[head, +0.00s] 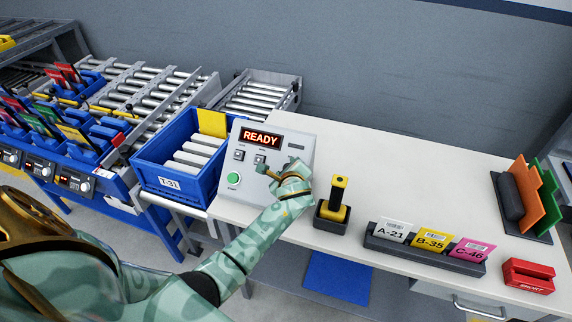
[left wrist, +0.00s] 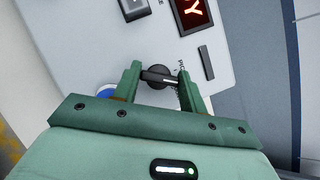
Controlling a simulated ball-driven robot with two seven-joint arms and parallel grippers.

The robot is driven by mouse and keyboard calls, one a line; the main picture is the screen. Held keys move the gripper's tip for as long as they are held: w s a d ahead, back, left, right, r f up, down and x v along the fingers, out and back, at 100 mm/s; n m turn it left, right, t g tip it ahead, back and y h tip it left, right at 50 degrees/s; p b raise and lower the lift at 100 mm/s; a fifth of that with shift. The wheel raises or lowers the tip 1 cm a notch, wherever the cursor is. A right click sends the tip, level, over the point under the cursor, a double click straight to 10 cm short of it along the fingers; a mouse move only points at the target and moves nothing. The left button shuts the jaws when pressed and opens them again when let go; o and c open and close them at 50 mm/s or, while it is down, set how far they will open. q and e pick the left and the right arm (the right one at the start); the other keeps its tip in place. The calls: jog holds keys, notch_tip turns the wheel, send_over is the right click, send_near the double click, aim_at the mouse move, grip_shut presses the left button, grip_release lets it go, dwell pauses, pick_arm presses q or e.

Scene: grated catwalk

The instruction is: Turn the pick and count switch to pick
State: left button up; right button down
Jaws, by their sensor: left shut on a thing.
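The grey control panel (head: 300,149) stands upright on the bench, its red display (head: 262,138) reading READY. My left gripper (head: 268,172) is at the lower right of the panel face and hides the switch in the head view. In the left wrist view, the switch's dark round knob (left wrist: 152,72) with a bar handle sits between the fingertips of my left gripper (left wrist: 158,78), which is shut on it. My right gripper is not in view.
A green button (head: 234,178) is left of my gripper on the panel. A blue tote (head: 178,185) marked T-31 stands to the left. A scanner in a holder (head: 333,212) and a card rack (head: 425,258) are to the right. The bench top (head: 400,165) behind them is clear.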

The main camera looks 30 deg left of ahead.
pick_arm(q)
jog(key=n+g+p, duration=0.2)
jog(key=n, duration=0.2)
jog(key=shift+r, duration=0.1)
jog(key=shift+n+g+p, duration=0.5)
jog(key=shift+n+p, duration=0.25)
jog(key=shift+n, duration=0.55)
jog(key=o, duration=1)
